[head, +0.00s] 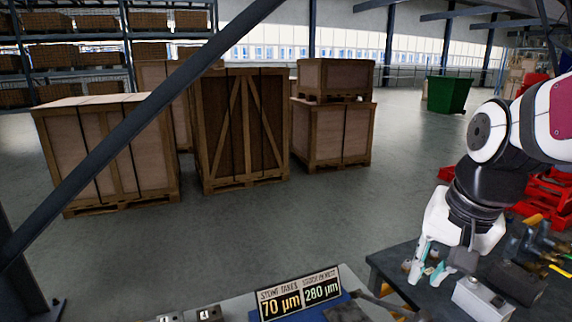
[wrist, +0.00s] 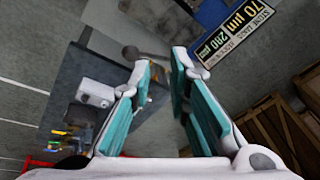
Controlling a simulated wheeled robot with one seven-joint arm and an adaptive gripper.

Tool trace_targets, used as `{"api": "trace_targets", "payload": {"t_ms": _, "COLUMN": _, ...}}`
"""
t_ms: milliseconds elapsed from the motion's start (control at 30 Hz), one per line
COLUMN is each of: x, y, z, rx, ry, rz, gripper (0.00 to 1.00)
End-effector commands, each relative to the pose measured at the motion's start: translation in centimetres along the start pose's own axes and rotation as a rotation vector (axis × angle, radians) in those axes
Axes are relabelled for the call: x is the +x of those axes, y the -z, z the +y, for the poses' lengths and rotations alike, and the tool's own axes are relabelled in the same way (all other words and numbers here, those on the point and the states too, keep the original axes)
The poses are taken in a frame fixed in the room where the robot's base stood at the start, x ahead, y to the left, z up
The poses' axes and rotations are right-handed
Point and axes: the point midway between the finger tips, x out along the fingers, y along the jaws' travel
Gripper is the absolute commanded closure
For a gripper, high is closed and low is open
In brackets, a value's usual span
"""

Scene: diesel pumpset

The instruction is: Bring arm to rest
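My gripper (head: 428,272) hangs from my white and black arm at the right of the head view, with its fingers pointing down over the left end of a dark workbench (head: 386,262). In the wrist view my gripper (wrist: 165,68) has its two teal-padded fingers spread apart, with nothing between them. I cannot tell from these views how high the fingertips are above the bench.
A white box (head: 482,299) and several tools (head: 540,242) lie on the workbench close to my gripper. A sign reading 70 µm and 280 µm (head: 300,292) stands at the bottom centre. Wooden crates (head: 240,130) and a green bin (head: 448,94) stand farther off, with open floor between.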

Motion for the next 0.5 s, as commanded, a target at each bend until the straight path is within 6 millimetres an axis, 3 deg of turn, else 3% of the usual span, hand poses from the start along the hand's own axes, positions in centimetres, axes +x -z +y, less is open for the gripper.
{"api": "trace_targets", "payload": {"t_ms": 200, "x": -3.2, "y": -4.6, "z": 0.0, "rx": -0.266, "ry": 0.033, "rz": 0.110, "gripper": 0.83}}
{"api": "trace_targets", "payload": {"t_ms": 500, "x": -4.6, "y": -8.6, "z": 0.8, "rx": -0.499, "ry": 0.023, "rz": 0.211, "gripper": 0.83}}
